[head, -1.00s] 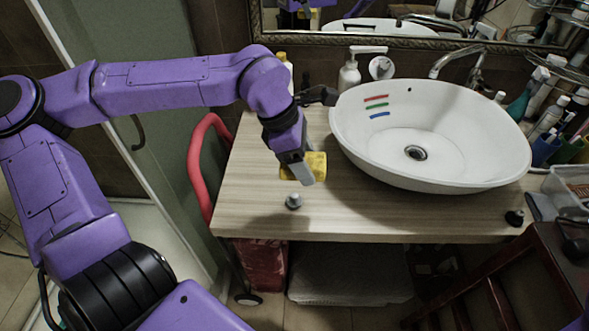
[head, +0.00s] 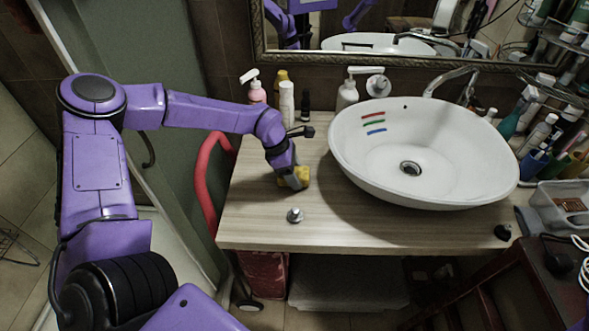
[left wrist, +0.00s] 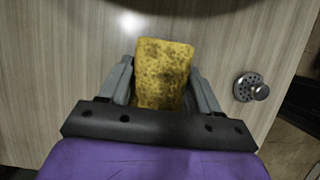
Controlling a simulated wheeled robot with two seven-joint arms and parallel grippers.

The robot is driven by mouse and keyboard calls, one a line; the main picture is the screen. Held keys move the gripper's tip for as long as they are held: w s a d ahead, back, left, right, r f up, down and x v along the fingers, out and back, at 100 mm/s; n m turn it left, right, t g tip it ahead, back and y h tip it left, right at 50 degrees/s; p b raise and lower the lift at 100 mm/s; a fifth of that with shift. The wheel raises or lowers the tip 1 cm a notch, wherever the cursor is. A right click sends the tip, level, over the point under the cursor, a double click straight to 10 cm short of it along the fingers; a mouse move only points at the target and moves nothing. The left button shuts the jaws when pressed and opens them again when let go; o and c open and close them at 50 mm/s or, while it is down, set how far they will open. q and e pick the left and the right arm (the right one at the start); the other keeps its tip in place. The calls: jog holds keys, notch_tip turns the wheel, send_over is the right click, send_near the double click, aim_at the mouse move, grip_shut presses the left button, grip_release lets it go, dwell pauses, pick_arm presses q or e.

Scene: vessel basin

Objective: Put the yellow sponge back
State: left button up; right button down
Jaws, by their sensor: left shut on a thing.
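The yellow sponge (head: 303,174), with dark specks, is at the left part of the wooden counter (head: 265,225), left of the white basin (head: 355,170). My left gripper (head: 294,180) is shut on it. In the left wrist view the sponge (left wrist: 164,70) stands out between the two grey fingers of my left gripper (left wrist: 163,90), over the counter top. Whether the sponge touches the counter is hard to tell. Red, green and blue marks (head: 374,122) show on the basin's inner wall. My right gripper is not in view.
A metal drain stopper (head: 294,215) stands on the counter in front of the sponge. A pink pump bottle (head: 254,86), white bottle (head: 286,103) and soap dispenser (head: 347,92) stand at the back. A dark knob (head: 502,232) is at the front right. The front left counter is mostly clear.

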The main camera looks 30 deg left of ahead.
pick_arm(q)
jog(key=shift+f, duration=0.15)
jog(key=o, duration=1.1)
jog(key=shift+r, duration=0.4)
jog(key=b+v, duration=0.1)
jog(key=v, duration=1)
jog(key=shift+r+b, duration=0.3)
jog(key=shift+s+a, duration=0.15)
